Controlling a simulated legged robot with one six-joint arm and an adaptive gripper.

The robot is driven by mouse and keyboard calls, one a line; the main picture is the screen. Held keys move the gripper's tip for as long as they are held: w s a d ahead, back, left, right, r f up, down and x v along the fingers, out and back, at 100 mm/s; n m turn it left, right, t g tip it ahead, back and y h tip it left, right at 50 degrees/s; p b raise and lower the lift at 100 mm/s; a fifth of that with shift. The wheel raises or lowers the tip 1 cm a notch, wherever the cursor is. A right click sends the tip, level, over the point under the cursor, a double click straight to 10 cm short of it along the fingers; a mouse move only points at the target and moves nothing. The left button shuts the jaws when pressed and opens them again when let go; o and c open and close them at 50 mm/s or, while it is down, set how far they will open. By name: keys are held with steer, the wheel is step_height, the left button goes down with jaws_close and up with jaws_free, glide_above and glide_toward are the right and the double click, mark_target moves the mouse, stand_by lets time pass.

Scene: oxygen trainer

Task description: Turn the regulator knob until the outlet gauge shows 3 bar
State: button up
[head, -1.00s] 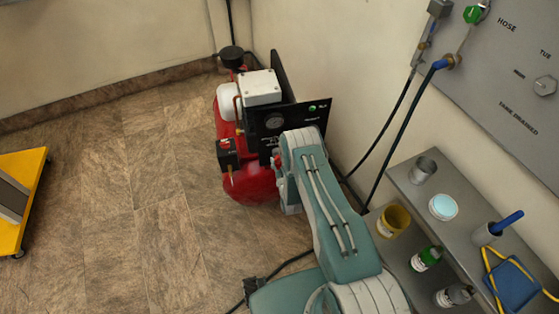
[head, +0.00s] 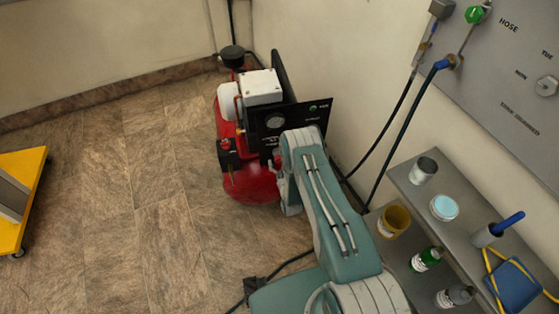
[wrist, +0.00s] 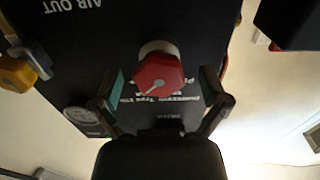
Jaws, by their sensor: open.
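The regulator knob (wrist: 158,73) is red and faceted, with a pale pointer mark, and shows in the wrist view on a black panel (wrist: 205,25). My gripper (wrist: 160,84) is open, with one finger on each side of the knob and a visible gap on both sides. A round pale gauge (wrist: 82,115) sits at the panel's lower left in the wrist view; its needle is too small to read. In the head view, my arm hides the knob and gripper. A dark-faced gauge (head: 274,121) shows there on the panel; I cannot tell whether it is the same one.
The panel belongs to a red compressor (head: 250,185) by the wall. A yellow fitting (wrist: 16,73) is at the wrist view's left, near "AIR OUT". A grey shelf (head: 405,180) with cups and bottles stands at the right. A yellow cart (head: 35,185) is at left; floor between is clear.

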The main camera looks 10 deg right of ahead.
steer(key=s, duration=1.1)
steer(key=shift+s, duration=0.3)
steer(key=shift+f, duration=0.1)
